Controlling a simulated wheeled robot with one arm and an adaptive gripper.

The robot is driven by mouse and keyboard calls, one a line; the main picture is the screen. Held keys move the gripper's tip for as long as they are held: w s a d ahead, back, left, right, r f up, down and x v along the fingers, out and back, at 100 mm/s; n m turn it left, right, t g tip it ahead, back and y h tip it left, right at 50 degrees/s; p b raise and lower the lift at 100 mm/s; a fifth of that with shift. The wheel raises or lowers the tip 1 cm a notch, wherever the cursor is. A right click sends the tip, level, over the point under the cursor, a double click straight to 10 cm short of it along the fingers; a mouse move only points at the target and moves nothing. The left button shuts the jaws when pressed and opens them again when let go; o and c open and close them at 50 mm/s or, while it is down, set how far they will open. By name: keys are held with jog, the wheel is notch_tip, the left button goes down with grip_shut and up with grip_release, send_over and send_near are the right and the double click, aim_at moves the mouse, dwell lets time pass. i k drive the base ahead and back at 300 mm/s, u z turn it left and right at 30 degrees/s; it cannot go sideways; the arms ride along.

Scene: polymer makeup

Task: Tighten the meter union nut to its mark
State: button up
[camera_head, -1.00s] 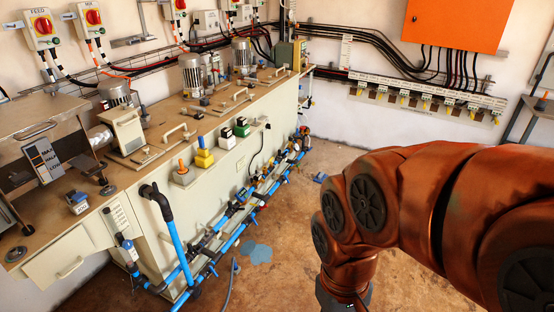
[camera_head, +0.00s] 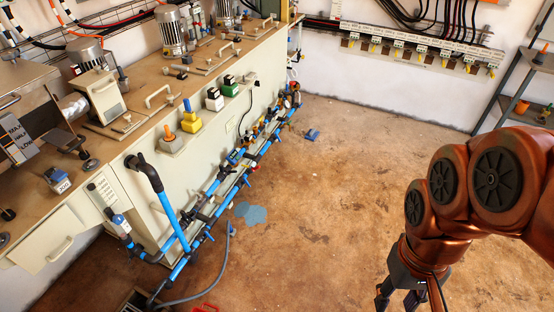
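Blue pipework (camera_head: 222,187) with dark fittings runs low along the front of the beige bench. A small dark and blue fitting that looks like a meter (camera_head: 235,156) sits on the upper pipe. The union nut and its mark are too small to make out. My gripper (camera_head: 398,303) is at the bottom right, pointing down over bare floor and well apart from the pipes. Its two dark fingers look spread with a gap between them, and nothing shows in the gap. Their tips are partly cut off by the lower frame edge.
The beige bench (camera_head: 135,170) carries motors and handles. A grey hose (camera_head: 222,272) and a blue puddle (camera_head: 250,213) lie on the floor by the pipes. A blue item (camera_head: 312,135) lies farther back. Shelving (camera_head: 515,95) stands at right. The middle floor is clear.

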aim_at(227, 170)
jog(key=z, duration=1.2)
jog(key=i, duration=4.15)
jog(key=u, duration=4.05)
